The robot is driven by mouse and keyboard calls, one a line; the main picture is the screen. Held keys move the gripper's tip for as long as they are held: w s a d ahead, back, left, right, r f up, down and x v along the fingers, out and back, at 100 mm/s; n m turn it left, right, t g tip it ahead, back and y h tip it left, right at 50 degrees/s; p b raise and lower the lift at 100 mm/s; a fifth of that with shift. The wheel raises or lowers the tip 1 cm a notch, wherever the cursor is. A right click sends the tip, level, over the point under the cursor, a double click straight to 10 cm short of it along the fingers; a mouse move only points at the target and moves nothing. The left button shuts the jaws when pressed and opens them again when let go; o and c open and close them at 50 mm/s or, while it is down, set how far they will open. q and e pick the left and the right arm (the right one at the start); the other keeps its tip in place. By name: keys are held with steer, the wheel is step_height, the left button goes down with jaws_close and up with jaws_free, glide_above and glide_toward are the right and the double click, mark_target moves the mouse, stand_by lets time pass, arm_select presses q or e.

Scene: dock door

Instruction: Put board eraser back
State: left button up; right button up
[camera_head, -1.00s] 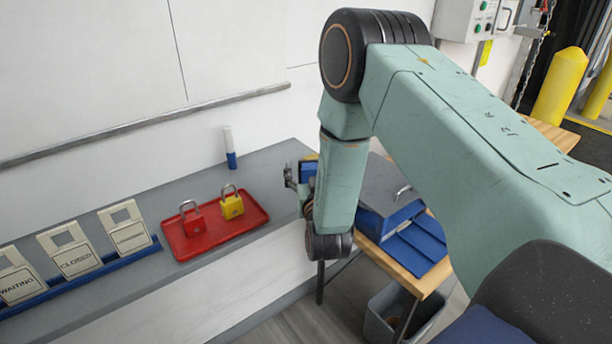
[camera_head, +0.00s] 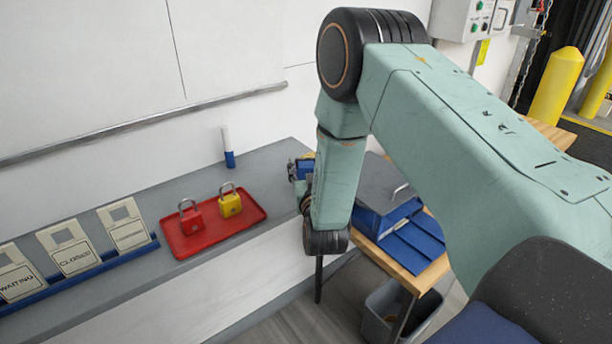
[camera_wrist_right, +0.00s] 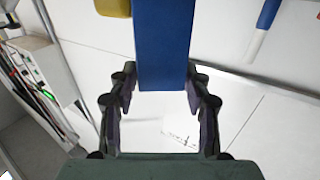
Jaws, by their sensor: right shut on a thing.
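My right gripper (camera_head: 297,176) is at the right end of the grey shelf, partly hidden behind my own forearm. It is shut on a blue block (camera_head: 306,168), which appears to be the board eraser. In the right wrist view the blue block (camera_wrist_right: 162,42) stands out between the two fingers (camera_wrist_right: 160,88) and reaches past the top edge. A yellow piece (camera_wrist_right: 113,6) shows beside it at the top; I cannot tell whether it belongs to the block. Whether the block touches the shelf is hidden. My left gripper is not in view.
The grey shelf (camera_head: 178,192) holds a blue-and-white marker (camera_head: 228,148), a red tray (camera_head: 248,212) with red and yellow padlocks, and several sign cards in a blue rack (camera_head: 95,266). A metal rail (camera_head: 150,122) runs along the wall. A wooden table with a blue box (camera_head: 378,218) stands right.

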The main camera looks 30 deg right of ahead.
steer(key=shift+c, duration=0.5)
steer(key=shift+w+d, duration=0.1)
steer(key=shift+d, duration=0.3)
step_height(320, 180, up, 9)
steer(key=shift+a+r, duration=0.1)
steer(key=shift+r, duration=0.05)
steer(key=shift+a+r, duration=0.25)
steer(key=shift+r, duration=0.15)
steer(key=s+a+f+n+y+b, duration=0.1)
steer(key=s+a+f+n+y, duration=0.1)
steer(key=a+y, duration=0.2)
steer(key=s+a+f+n+t+y+b, duration=0.1)
steer(key=a+f+n+y, duration=0.1)
steer(key=a+y, duration=0.15)
steer(key=s+a+f+n+y+b, duration=0.1)
steer(key=s+a+f+n+y, duration=0.15)
steer(key=a, duration=0.25)
steer(key=s+a+f+n+y+b, duration=0.2)
steer(key=s+f+y+b, duration=0.1)
steer(key=f, duration=0.4)
steer(key=s+a+f+n+g+y+b, duration=0.1)
steer(key=s+a+f+n+y+b, duration=0.1)
steer(key=s+f+b, duration=0.3)
steer(key=s+a+f+y, duration=0.1)
steer(key=s+f, duration=0.1)
steer(key=s, duration=0.1)
steer(key=shift+s+a+f+g, duration=0.2)
steer(key=shift+s+f+g, duration=0.1)
steer(key=shift+f, duration=0.1)
